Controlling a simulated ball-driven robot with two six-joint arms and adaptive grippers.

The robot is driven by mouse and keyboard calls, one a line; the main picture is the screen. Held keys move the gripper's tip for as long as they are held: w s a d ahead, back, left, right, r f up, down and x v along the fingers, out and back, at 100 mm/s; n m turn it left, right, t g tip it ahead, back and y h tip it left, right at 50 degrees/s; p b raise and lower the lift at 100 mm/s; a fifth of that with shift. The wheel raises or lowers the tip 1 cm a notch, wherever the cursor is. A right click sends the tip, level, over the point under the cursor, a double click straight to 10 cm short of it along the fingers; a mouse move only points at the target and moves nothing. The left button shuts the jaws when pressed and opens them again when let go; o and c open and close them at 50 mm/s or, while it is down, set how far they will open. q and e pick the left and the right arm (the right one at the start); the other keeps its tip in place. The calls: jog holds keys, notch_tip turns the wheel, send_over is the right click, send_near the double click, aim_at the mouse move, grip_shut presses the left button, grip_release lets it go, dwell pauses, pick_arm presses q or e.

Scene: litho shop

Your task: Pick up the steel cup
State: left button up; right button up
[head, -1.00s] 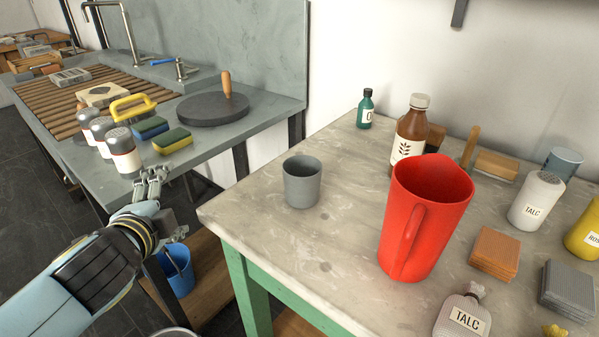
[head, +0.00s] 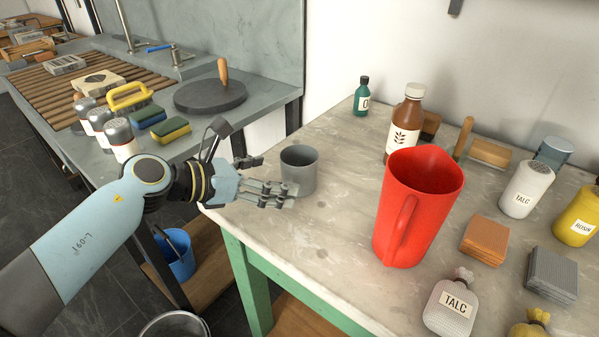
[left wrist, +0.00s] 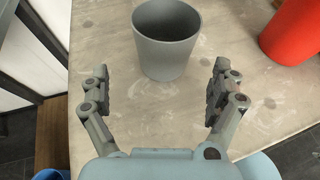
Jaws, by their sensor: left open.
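The steel cup (head: 300,172) is a plain grey cup standing upright on the stone-topped table, near its left edge. It also shows in the left wrist view (left wrist: 166,50), at the top middle, ahead of the fingers. My left gripper (head: 270,178) is open at the left side of the cup, over the table's edge. In the left wrist view, its two fingers (left wrist: 158,88) are spread wide with the cup just beyond and between their line. Nothing is held. In the head view the fingers overlap the cup's lower left side. My right gripper is not in view.
A tall red jug (head: 412,215) stands right of the cup, with a brown bottle (head: 405,125) behind it. The tabletop (head: 320,240) in front of the cup is clear.

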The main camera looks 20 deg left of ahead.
aim_at(299, 173)
pick_arm(q)
jog(key=x, duration=0.6)
jog(key=shift+w+d+r, duration=0.15)
jog(key=shift+d+r, duration=0.15)
jog(key=shift+d, duration=0.15)
jog(key=c, duration=1.4)
